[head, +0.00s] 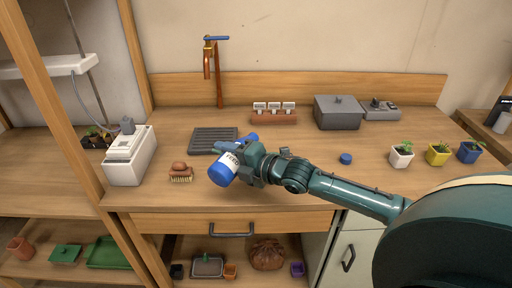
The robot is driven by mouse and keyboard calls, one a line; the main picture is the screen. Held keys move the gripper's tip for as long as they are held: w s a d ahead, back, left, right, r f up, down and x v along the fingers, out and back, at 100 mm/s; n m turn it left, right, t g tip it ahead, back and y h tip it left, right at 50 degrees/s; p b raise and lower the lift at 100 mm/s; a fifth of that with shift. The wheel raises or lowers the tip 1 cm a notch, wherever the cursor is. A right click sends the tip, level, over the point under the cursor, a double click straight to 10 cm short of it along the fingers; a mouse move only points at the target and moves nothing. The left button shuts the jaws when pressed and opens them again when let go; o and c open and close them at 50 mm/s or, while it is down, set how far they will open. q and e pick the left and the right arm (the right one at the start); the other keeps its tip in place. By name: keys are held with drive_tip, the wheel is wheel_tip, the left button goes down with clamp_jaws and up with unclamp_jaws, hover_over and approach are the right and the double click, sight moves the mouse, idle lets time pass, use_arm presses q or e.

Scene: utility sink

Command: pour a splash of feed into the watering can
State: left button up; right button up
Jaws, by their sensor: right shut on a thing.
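My right gripper (245,162) is shut on a blue feed bottle (222,172) with a white label reading FEED. It holds the bottle tilted over the front of the wooden counter; the gripper hides part of the bottle. A small blue piece (251,138) shows just behind the gripper; I cannot tell whether it belongs to the bottle. A blue cap (345,158) lies on the counter to the right, apart from the bottle. I cannot make out a watering can. My left gripper is not in view.
A dark ribbed mat (207,143) lies behind the bottle, and a brush (181,174) lies to its left. A white bin (143,160) stands at the left end. A copper tap (208,62), grey box (338,113) and potted plants (438,154) stand around the counter.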

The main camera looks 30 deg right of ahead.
drive_tip(key=shift+r, duration=0.3)
idle(0.8)
